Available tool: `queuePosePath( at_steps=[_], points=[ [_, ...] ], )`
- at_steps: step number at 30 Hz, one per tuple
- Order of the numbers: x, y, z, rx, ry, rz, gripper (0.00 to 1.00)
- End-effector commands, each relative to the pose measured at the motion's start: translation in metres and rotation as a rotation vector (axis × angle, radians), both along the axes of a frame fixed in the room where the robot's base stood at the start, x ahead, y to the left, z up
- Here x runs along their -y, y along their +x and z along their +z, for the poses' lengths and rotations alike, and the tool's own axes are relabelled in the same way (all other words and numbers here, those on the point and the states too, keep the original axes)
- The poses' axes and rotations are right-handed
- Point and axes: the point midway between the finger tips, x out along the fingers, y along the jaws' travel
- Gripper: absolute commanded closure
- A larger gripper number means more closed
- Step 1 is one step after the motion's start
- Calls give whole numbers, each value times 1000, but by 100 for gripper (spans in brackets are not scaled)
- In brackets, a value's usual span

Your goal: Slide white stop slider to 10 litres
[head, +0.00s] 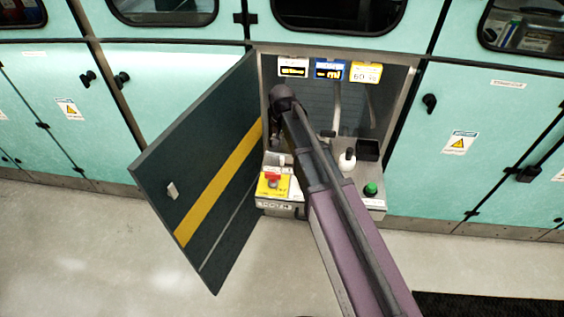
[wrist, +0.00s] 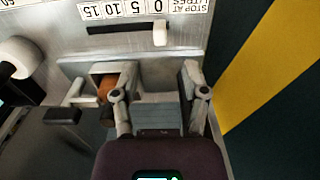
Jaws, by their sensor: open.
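In the wrist view, which looks upside down, the white stop slider (wrist: 160,33) sits at the right end of a dark horizontal slot (wrist: 115,31), by the 0 mark. The scale (wrist: 125,7) above it reads STOP AT LITRES, 0, 5, 10, 15 from right to left. The 10 mark is over the slot's middle to left part. My gripper (wrist: 158,76) is open, its fingers spread apart and pointing toward the panel, just below the slider in the picture. Nothing is held between the fingers. In the head view my arm hides the slider.
A dark cabinet door (head: 205,170) with a yellow stripe stands open on the left, close beside my arm. A red button (head: 272,176), a green button (head: 370,189) and a white knob (head: 347,158) are on the console. A white roll-like knob (wrist: 17,58) shows at wrist-view left.

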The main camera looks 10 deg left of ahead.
Motion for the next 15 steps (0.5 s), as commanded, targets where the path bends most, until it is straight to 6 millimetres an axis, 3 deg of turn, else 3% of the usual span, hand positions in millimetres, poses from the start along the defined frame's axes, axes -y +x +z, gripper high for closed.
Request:
queuePosePath(
  at_steps=[15],
  points=[
    [0, 0, -44, 0, 0, 0, 43]
  ],
)
